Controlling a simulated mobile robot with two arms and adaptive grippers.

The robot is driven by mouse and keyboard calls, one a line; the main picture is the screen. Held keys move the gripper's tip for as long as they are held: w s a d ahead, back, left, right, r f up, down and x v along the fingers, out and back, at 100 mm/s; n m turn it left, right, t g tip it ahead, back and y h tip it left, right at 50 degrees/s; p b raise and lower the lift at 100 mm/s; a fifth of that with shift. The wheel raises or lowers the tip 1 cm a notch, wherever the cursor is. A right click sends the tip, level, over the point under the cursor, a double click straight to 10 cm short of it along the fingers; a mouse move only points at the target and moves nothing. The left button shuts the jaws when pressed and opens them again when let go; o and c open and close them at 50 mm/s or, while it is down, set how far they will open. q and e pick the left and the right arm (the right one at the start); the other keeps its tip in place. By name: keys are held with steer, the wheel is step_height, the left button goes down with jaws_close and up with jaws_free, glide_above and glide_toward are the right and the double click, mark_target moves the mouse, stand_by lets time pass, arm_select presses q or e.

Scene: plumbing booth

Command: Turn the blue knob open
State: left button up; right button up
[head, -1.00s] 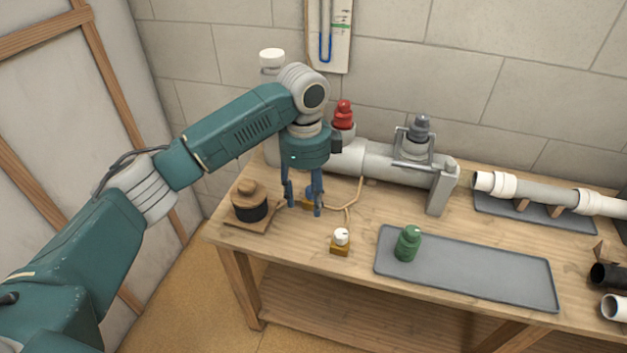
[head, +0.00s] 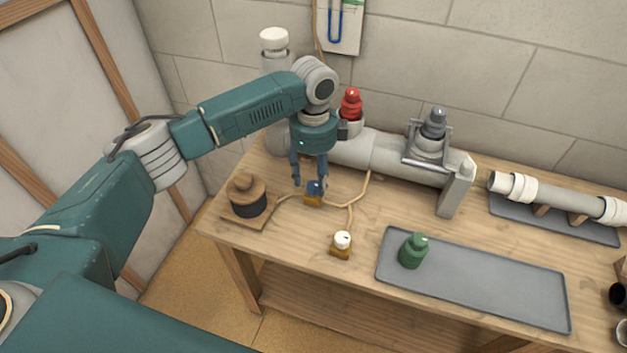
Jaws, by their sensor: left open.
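The blue knob (head: 315,187) sits on a small brass-coloured base on the wooden bench, in front of the grey pipe. It is partly hidden by a finger of my left gripper (head: 309,179). The left gripper points down over the knob with its fingers open. One finger is left of the knob and the other is over or just behind it; I cannot tell whether they touch it. My right gripper does not show.
A white knob (head: 342,242) on a similar base stands in front. A wooden-topped black pot (head: 248,196) is to the left. A green fitting (head: 413,250) stands on the grey tray (head: 490,285). The grey pipe (head: 390,157) with a red fitting (head: 351,105) lies behind.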

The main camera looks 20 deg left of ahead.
arm_select(q)
step_height(320, 180, down, 2)
steer(key=shift+f, duration=0.2)
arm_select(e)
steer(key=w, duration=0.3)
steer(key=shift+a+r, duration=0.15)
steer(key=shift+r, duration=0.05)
arm_select(q)
steer(key=c, duration=1.2)
steer(key=shift+o, duration=0.2)
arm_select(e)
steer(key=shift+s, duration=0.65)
